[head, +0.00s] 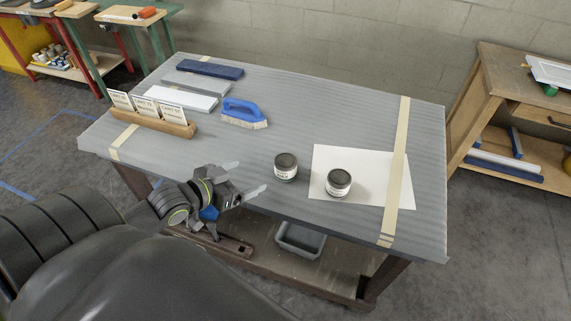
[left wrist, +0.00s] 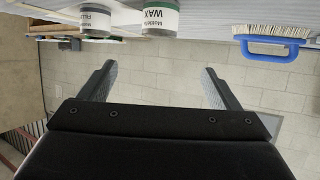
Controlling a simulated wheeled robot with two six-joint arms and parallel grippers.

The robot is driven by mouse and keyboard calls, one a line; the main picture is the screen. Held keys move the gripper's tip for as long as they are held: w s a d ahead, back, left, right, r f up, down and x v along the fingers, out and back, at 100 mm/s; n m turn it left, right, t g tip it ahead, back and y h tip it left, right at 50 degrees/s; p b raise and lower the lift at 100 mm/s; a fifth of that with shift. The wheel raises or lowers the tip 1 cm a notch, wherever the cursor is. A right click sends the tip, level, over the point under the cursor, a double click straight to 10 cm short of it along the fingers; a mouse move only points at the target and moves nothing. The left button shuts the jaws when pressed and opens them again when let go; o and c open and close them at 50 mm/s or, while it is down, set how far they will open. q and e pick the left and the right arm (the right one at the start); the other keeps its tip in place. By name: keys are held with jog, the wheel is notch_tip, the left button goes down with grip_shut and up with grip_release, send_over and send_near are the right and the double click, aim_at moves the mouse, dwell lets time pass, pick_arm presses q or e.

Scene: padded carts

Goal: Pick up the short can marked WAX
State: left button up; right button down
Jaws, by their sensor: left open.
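Two short dark-lidded cans with white labels stand on the padded cart top (head: 300,110). The WAX can (head: 286,160) is the left one, on the grey padding; its label reads WAX in the left wrist view (left wrist: 160,17), where it hangs upside down at the top edge, partly cut off. The other can (head: 339,183), marked FILLER, stands on a white sheet (head: 375,165); it also shows in the left wrist view (left wrist: 95,20). My left gripper (head: 246,179) is open and empty at the cart's front edge, left of the WAX can and apart from it.
A blue-handled brush (head: 243,110) lies behind and left of the WAX can. A wooden card holder (head: 150,118) and several flat blocks lie farther left. Tan tape strips (head: 398,165) cross the pad. A grey bin (head: 300,238) sits on the shelf below.

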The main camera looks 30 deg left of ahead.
aim_at(280, 165)
pick_arm(q)
jog(key=x, duration=1)
jog(key=shift+w+f, duration=0.15)
jog(key=shift+f+p+x, duration=0.2)
jog(key=shift+p+x, duration=0.25)
jog(key=shift+x, duration=1.05)
jog(key=shift+f+p+x, duration=0.2)
jog(key=shift+p+x, duration=0.25)
jog(key=shift+x, duration=1.1)
jog(key=shift+s+d+r, duration=0.1)
jog(key=shift+s, duration=0.15)
pick_arm(e)
jog(key=shift+w+d+r, duration=0.15)
jog(key=shift+w+r, duration=0.15)
jog(key=shift+r, duration=0.45)
pick_arm(q)
jog(key=shift+c, duration=0.4)
jog(key=c, duration=1.2)
pick_arm(e)
jog(key=shift+d, duration=0.2)
